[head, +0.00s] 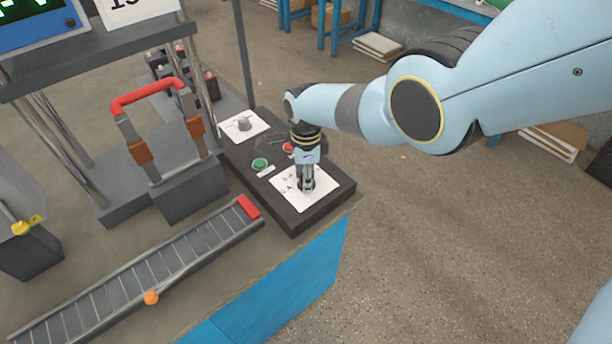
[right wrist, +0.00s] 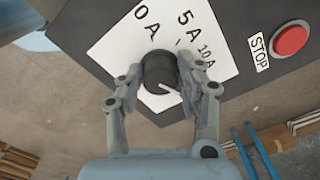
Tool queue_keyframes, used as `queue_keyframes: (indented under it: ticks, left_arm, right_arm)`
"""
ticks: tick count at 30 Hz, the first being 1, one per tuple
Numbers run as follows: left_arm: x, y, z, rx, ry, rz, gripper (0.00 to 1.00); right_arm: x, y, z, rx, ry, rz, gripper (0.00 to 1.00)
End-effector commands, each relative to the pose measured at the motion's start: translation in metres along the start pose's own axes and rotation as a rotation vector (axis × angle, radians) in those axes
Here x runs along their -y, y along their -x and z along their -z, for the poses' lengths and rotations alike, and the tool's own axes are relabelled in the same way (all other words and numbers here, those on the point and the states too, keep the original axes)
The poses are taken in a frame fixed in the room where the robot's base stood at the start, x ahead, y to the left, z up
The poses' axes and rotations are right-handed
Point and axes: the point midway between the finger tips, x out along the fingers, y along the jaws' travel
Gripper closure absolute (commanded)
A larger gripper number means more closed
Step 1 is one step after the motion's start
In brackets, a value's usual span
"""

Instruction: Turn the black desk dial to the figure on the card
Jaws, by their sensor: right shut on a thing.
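The black desk dial (right wrist: 160,70) sits on a white scale plate (right wrist: 115,45) with the figures 0 A, 5 A and 10 A. My right gripper (right wrist: 162,84) is shut on the dial, one finger on each side. A white pointer line on the dial's face runs toward the lower right in the right wrist view. In the head view my right gripper (head: 306,186) points down over the white plate (head: 322,189) and hides most of the dial. The card (head: 130,10) at the top left is cut off, showing only the lower part of its figure. My left gripper is not in view.
The dark control desk (head: 300,218) also bears a green button (head: 260,164), a red stop button (right wrist: 291,40) and a grey knob (head: 243,124) on another white plate. A roller conveyor (head: 150,272) and a red-handled frame (head: 150,92) stand to the left.

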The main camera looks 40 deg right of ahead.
Motion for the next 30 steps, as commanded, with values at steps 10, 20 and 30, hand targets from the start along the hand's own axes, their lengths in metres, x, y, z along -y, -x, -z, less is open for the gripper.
queue_keyframes:
  ticks: [10,20,30]
  left_arm:
    - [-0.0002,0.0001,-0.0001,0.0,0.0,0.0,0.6]
    - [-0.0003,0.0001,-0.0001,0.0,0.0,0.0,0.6]
    - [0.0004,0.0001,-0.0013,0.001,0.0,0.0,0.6]
  right_arm:
    - [0.0003,0.0001,0.0,0.0,-0.015,0.001,0.96]
    - [0.0003,0.0001,0.0,0.0,-0.014,0.001,0.41]
    - [0.0004,0.0017,0.0001,0.0,-0.013,0.001,0.41]
